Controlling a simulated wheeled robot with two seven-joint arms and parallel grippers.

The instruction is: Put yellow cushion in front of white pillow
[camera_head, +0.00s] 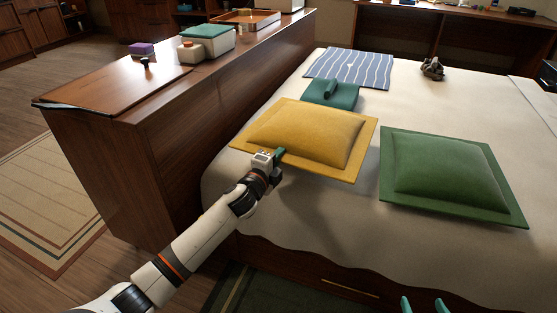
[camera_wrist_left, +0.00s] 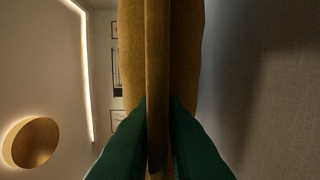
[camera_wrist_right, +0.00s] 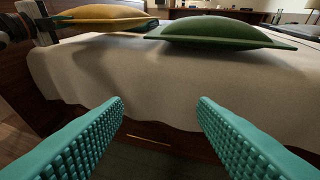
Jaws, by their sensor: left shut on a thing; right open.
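The yellow cushion (camera_head: 305,135) is above the near left part of the bed, its near edge in my left gripper (camera_head: 279,156). In the left wrist view the cushion (camera_wrist_left: 158,60) is pinched edge-on between the green fingers (camera_wrist_left: 158,135). In the right wrist view the cushion (camera_wrist_right: 105,12) looks raised off the bed, with a shadow below. My right gripper (camera_wrist_right: 160,115) is open and empty in front of the bed's near side; only its fingertips (camera_head: 424,305) show in the head view. I cannot make out a white pillow.
A green cushion (camera_head: 445,172) lies on the bed to the right. A teal item (camera_head: 331,95) and a blue striped pillow (camera_head: 350,69) lie behind the yellow cushion. A dark object (camera_head: 432,68) is further back. A wooden counter (camera_head: 185,110) borders the left side. The bed's right middle (camera_head: 470,100) is clear.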

